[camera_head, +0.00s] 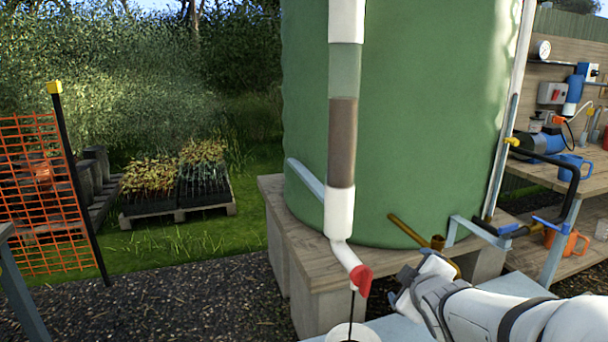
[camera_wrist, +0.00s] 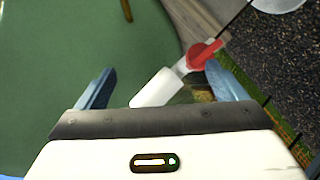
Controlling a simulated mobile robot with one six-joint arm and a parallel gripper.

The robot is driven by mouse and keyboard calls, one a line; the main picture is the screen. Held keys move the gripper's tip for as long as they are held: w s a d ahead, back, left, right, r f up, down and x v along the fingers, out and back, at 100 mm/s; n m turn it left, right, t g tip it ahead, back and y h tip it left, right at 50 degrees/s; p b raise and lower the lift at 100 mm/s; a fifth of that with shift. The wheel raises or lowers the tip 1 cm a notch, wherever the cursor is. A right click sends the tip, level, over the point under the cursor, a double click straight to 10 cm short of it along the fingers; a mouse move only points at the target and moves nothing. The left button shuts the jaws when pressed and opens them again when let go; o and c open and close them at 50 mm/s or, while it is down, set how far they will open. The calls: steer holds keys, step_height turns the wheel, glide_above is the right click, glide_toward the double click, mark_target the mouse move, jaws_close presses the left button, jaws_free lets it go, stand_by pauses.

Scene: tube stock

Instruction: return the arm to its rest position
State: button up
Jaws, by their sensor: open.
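My white arm (camera_head: 500,312) reaches in from the lower right in the head view. My gripper (camera_head: 398,288) is at its left end, in front of the plinth and right of the red valve handle (camera_head: 361,279). In the wrist view my gripper (camera_wrist: 160,88) has its two blue-grey fingers spread wide, with nothing held. The red handle (camera_wrist: 204,52) and white pipe end (camera_wrist: 156,88) show beyond and between the fingers. The handle appears close to the right finger; I cannot tell whether they touch.
The vertical pipe (camera_head: 340,210) has a clear section with brown content, beside the green tank (camera_head: 430,120). A thin dark line drops from its spout to a white container (camera_head: 353,333). A cluttered workbench (camera_head: 560,175) stands right; orange mesh (camera_head: 40,190) stands left. Gravel between is open.

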steer(key=s+a+r+m+g+p, duration=0.3)
steer(key=s+r+m+g+p, duration=0.2)
steer(key=s+r+p, duration=0.3)
steer(key=s+a+r+m+g+y+p, duration=0.1)
steer(key=s+a+r+m+g+p, duration=0.2)
steer(key=s+r+m+g+p, duration=0.2)
steer(key=s+r+p, duration=0.3)
steer(key=s+p, duration=0.2)
steer(key=p, duration=0.2)
steer(key=shift+a, duration=0.3)
